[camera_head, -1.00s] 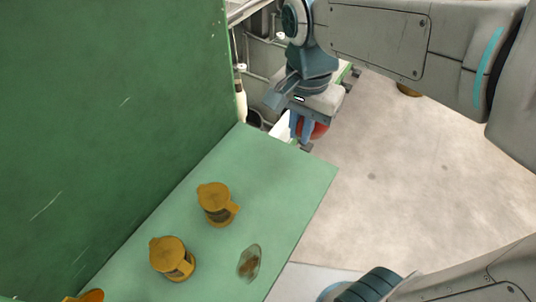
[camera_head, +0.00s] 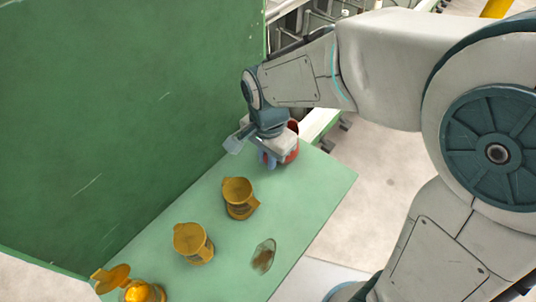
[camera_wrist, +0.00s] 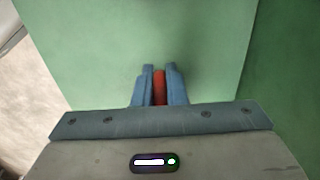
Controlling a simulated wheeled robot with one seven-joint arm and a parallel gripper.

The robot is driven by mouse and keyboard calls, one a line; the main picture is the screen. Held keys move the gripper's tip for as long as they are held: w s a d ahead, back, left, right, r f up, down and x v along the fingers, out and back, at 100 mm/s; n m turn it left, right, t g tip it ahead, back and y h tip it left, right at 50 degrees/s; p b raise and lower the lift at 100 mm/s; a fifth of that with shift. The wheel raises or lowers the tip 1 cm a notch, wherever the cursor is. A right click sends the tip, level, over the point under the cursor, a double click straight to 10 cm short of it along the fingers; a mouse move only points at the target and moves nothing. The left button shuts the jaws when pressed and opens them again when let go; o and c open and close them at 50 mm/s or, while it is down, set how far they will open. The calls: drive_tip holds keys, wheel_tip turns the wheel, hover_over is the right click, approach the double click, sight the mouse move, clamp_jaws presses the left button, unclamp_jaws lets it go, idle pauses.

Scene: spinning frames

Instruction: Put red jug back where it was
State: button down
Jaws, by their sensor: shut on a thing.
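The red jug (camera_head: 293,147) is at the far end of the green table (camera_head: 316,192), mostly hidden behind my gripper (camera_head: 268,160) in the head view. My gripper is shut on it. In the wrist view my gripper's blue fingers (camera_wrist: 160,88) close on a narrow red part of the jug (camera_wrist: 159,87), with green tabletop beyond. I cannot tell whether the jug touches the table or hangs just above it.
Two yellow jugs (camera_head: 239,197) (camera_head: 193,243) stand nearer on the table, with another open yellow one (camera_head: 138,290) at the near edge. A clear dish (camera_head: 263,256) lies right of them. A tall green panel (camera_head: 120,110) borders the left side.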

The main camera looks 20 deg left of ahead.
drive_tip(key=shift+f, duration=0.25)
drive_tip(key=shift+f, duration=0.15)
drive_tip(key=c, duration=1.5)
unclamp_jaws()
wheel_tip(320, 180, up, 12)
drive_tip(key=shift+r+b, duration=0.15)
drive_tip(key=shift+b, duration=0.4)
drive_tip(key=shift+d, duration=0.1)
